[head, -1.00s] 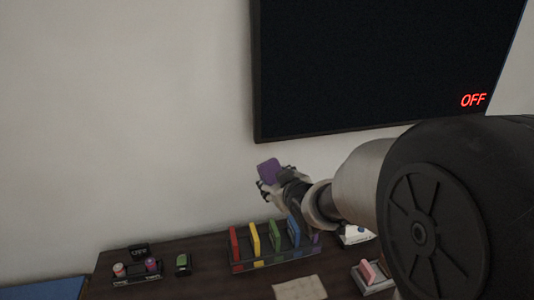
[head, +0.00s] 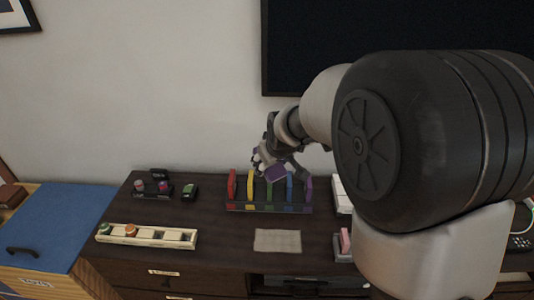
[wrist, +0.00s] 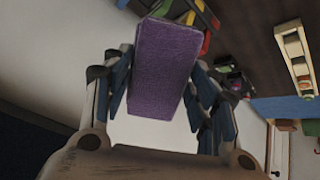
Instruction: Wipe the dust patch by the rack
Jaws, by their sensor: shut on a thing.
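My gripper (head: 266,163) is shut on a purple block (head: 276,173) with a soft, fuzzy face, perhaps a sponge. In the wrist view the purple block (wrist: 160,65) sits between the fingers of my gripper (wrist: 158,92). In the head view it hangs in front of the rack's slabs; its exact height above them is unclear. The rack (head: 268,209) stands on the dark cabinet top and holds upright red, yellow, green, blue and purple slabs. A pale beige rectangular patch (head: 277,240), seemingly the dust patch, lies just in front of the rack, apart from the block.
A cream tray (head: 147,237) with round pieces lies at left. A small dark holder (head: 153,191) and a green item (head: 190,191) are behind it. A pink block on a grey stand (head: 344,242) is right of the patch. The wall and dark screen (head: 330,50) rise behind.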

